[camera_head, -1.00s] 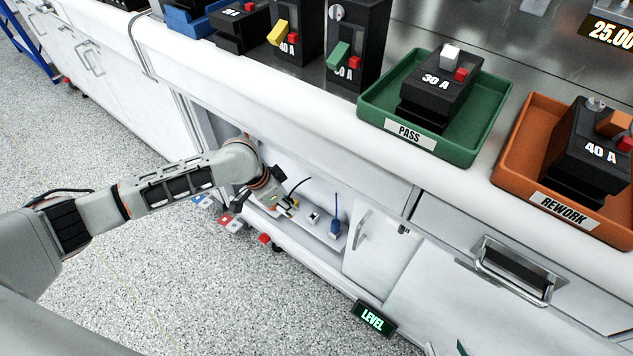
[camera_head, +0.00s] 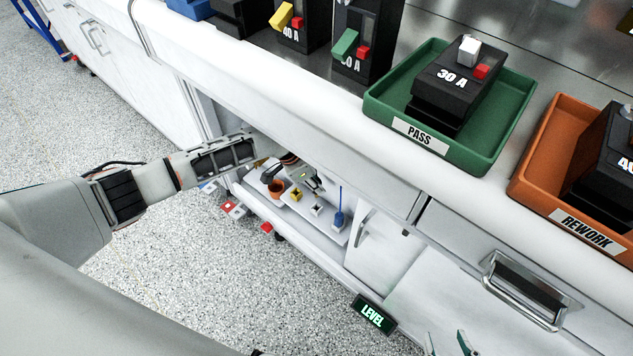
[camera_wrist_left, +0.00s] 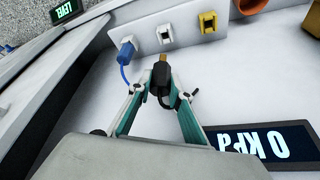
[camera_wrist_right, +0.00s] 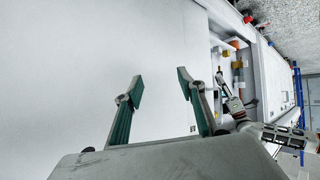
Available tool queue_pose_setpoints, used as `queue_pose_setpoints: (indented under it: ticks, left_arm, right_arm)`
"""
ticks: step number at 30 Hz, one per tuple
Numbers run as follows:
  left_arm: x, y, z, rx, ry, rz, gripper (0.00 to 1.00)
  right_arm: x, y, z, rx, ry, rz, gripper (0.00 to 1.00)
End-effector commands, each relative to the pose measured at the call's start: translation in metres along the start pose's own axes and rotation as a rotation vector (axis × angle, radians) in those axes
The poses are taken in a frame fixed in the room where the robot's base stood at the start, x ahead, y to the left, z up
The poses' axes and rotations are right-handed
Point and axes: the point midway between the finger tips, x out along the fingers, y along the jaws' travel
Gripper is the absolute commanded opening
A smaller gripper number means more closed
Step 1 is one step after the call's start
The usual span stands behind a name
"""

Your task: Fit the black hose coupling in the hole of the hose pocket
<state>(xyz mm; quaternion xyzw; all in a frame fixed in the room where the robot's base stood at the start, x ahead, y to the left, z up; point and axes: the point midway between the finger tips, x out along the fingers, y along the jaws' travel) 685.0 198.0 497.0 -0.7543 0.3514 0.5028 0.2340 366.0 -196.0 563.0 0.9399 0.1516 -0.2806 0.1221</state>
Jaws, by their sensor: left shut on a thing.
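My left gripper (camera_wrist_left: 156,92) is shut on the black hose coupling (camera_wrist_left: 163,78), which has a brass-coloured tip pointing away from the gripper. In the left wrist view, the coupling is in front of a white ledge with a row of pockets, apparently apart from them. A white pocket with a dark, empty hole (camera_wrist_left: 164,34) lies beyond the tip. A yellow pocket (camera_wrist_left: 208,22) is to its right. I cannot tell which is the hose pocket. In the head view my left gripper (camera_head: 314,181) is inside the low recess. My right gripper (camera_wrist_right: 159,84) is open and empty.
A blue plug (camera_wrist_left: 126,50) with a cord sits in the pocket at the left. An orange cup-like part (camera_head: 275,187) stands in the recess. A "0 kPa" display (camera_wrist_left: 262,145) is close to my left gripper. The cabinet door (camera_head: 378,250) bounds the recess.

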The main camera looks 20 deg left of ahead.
Motion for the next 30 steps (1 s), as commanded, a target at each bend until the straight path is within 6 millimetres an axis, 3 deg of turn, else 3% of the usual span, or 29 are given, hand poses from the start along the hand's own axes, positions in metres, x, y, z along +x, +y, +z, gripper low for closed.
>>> queue_pose_setpoints:
  ticks: [15,24,30]
  left_arm:
    - [0.043,0.001,0.018,-0.002,-0.002,0.004,0.0]
    - [0.049,0.0,0.019,-0.001,0.002,0.0,0.0]
    - [0.048,-0.001,0.019,0.0,0.003,-0.001,0.0]
  right_arm:
    - [0.006,-0.02,-0.007,0.058,0.035,-0.035,0.39]
    - [0.009,-0.023,-0.032,0.081,0.087,-0.039,0.39]
    - [0.009,-0.022,-0.033,0.086,0.09,-0.037,0.39]
